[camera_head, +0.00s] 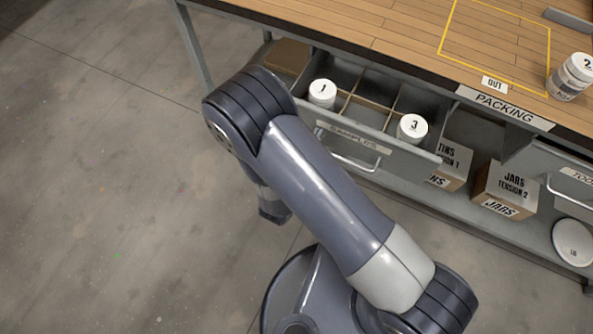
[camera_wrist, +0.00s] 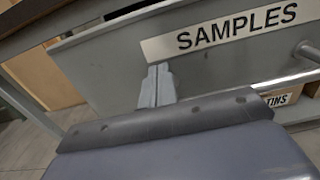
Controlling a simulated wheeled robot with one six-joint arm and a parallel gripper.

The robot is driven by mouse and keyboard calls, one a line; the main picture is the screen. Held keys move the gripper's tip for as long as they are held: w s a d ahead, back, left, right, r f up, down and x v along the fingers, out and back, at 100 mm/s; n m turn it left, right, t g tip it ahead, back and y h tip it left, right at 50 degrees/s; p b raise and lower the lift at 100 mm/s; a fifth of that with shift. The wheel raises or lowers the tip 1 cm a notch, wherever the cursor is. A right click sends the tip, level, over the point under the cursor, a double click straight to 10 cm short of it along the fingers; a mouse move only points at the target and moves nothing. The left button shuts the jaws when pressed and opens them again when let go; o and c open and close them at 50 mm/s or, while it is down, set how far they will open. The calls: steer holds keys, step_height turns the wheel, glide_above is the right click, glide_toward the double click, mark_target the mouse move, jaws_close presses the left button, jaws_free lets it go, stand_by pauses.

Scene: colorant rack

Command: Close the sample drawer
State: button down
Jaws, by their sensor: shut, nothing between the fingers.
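The sample drawer (camera_head: 345,135) is grey and stands open under the packing bench. Its inside is divided into compartments, with a white jar marked 1 (camera_head: 322,92) and a white jar marked 3 (camera_head: 412,128) in it. Its front panel (camera_wrist: 110,75) fills much of the wrist view, with the SAMPLES label (camera_wrist: 225,32) and part of the bar handle (camera_wrist: 308,51). My gripper (camera_wrist: 157,72) is shut and empty, in front of the panel just below the label's left end. I cannot tell whether it touches.
Boxes of tins (camera_head: 452,165) and jars (camera_head: 507,188) stand on the lower shelf (camera_head: 480,225). A tools drawer (camera_head: 572,180) is at right. The floor at left is clear.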

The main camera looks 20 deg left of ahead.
steer(key=b, duration=0.4)
glide_above(338, 104)
steer(key=shift+s, duration=0.3)
steer(key=shift+w, duration=0.25)
steer(key=shift+w+r, duration=0.1)
steer(key=shift+w, duration=0.05)
steer(key=shift+r, duration=0.15)
